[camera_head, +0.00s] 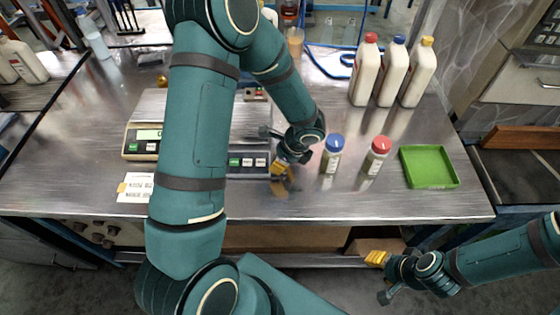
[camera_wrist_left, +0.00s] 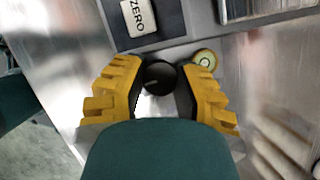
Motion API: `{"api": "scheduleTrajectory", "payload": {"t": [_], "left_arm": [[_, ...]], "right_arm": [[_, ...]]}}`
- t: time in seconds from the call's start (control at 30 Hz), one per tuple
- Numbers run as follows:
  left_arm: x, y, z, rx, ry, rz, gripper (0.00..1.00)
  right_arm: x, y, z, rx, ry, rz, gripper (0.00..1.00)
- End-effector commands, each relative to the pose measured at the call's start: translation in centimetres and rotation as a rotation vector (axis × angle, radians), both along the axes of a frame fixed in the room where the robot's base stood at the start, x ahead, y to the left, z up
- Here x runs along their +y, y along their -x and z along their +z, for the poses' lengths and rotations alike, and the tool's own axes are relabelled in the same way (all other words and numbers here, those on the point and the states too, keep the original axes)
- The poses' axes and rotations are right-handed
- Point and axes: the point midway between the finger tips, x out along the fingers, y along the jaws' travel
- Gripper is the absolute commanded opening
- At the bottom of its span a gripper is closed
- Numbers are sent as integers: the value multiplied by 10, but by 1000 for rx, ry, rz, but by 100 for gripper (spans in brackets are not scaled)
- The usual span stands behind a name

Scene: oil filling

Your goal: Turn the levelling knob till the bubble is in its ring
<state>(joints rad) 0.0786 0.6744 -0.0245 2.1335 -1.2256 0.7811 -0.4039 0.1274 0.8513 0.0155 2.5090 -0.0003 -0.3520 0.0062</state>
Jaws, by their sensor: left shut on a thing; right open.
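A black levelling knob (camera_wrist_left: 159,77) with a light pointer mark shows in the left wrist view. My left gripper (camera_wrist_left: 160,70) has its yellow fingers on either side of the knob and is shut on it. In the head view my left gripper (camera_head: 281,169) is at the front right corner of the right-hand balance (camera_head: 247,161). The round bubble level (camera_wrist_left: 205,59), with a brass rim and pale centre, is just right of the knob; the bubble's exact place in its ring is too small to tell. My right gripper (camera_head: 377,259) is open and empty, in front of the table.
A blue-capped bottle (camera_head: 332,156) and a red-capped bottle (camera_head: 376,156) stand close right of my left gripper. A green tray (camera_head: 428,167) lies farther right. Tall white bottles (camera_head: 365,70) stand behind. Another balance (camera_head: 140,143) is at left, partly behind my left arm.

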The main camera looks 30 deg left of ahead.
Motion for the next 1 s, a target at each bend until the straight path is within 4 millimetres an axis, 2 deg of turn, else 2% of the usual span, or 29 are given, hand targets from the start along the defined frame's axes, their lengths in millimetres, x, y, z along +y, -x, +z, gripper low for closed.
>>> {"api": "scheduleTrajectory", "payload": {"t": [0.03,0.07,0.1,0.13,0.43,0.57,1.0], "left_arm": [[1,1,-1,3,-2,2,0],[1,1,-1,4,-1,2,43],[1,1,-1,2,-2,3,57],[1,1,-1,2,-2,3,64],[0,0,0,1,-1,3,64],[-2,-1,7,-1,-1,2,64],[-33,-6,83,-3,0,2,64]], "right_arm": [[0,0,0,0,0,0,47],[0,0,0,0,0,0,47],[0,0,0,0,0,0,47],[0,0,0,0,0,0,47],[0,0,0,0,0,0,47],[0,0,0,0,0,0,47],[0,0,0,0,0,0,47]]}}
